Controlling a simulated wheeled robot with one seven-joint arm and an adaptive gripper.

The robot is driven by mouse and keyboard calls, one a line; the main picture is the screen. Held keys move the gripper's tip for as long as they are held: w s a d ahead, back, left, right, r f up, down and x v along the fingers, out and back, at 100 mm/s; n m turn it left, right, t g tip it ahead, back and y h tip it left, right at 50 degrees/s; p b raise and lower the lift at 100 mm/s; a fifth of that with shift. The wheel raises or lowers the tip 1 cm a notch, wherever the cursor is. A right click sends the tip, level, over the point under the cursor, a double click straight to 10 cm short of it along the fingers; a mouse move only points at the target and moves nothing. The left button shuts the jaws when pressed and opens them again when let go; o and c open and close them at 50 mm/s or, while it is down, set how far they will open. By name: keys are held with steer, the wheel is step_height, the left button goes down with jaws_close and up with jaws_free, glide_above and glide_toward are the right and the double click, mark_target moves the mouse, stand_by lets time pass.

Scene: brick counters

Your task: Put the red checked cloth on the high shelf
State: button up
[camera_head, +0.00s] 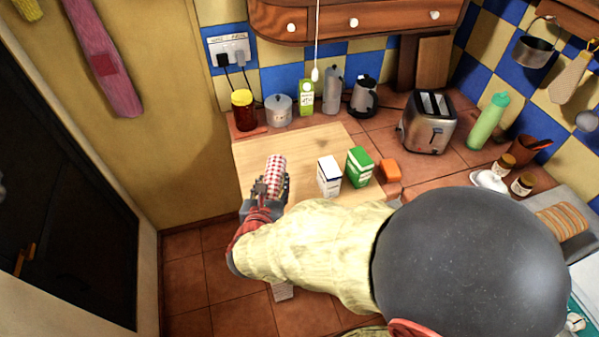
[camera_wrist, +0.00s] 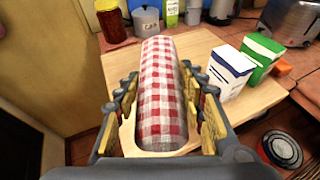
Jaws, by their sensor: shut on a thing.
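The red checked cloth (camera_head: 276,168) is a rolled red-and-white bundle. It also fills the middle of the wrist view (camera_wrist: 161,95). My gripper (camera_head: 268,188) is shut on it, with finger pads on both its left and right sides in the wrist view (camera_wrist: 163,115). The cloth appears over the left part of the wooden board; I cannot tell whether it touches the board. A wooden shelf unit with white knobs (camera_head: 330,22) is on the wall at the top of the head view; I cannot tell whether it is the high shelf.
The wooden board (camera_head: 300,150) carries a white box (camera_head: 329,177) and a green box (camera_head: 359,168), with an orange block (camera_head: 389,170) beside them. A jar (camera_head: 243,110), pot (camera_head: 279,110), carton (camera_head: 306,97) and toaster (camera_head: 429,122) line the back. A cord (camera_head: 316,40) hangs before the cabinet.

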steer(key=b+x, duration=0.1)
steer(key=x, duration=0.2)
steer(key=d+b+x, duration=0.1)
steer(key=x, duration=0.5)
steer(key=shift+d+f+b, duration=0.35)
steer(key=shift+f+b, duration=0.05)
steer(key=shift+f, duration=0.05)
steer(key=w+f+b, duration=0.1)
steer(key=w+f, duration=0.1)
steer(key=w+d+f+b, duration=0.1)
steer(key=w+f, duration=0.1)
steer(key=shift+f, duration=0.35)
steer(key=shift+w+f, duration=0.15)
steer(key=shift+w+d+f+b, duration=0.15)
steer(key=shift+f+b, duration=0.3)
steer(key=shift+f, duration=0.4)
steer(key=shift+w+a+f+b, duration=0.1)
steer(key=shift+f+b, duration=0.35)
steer(key=shift+f, duration=0.45)
steer(key=shift+f, duration=0.2)
steer(key=o, duration=1.1)
steer(key=shift+o, duration=0.2)
steer(key=shift+r, duration=0.1)
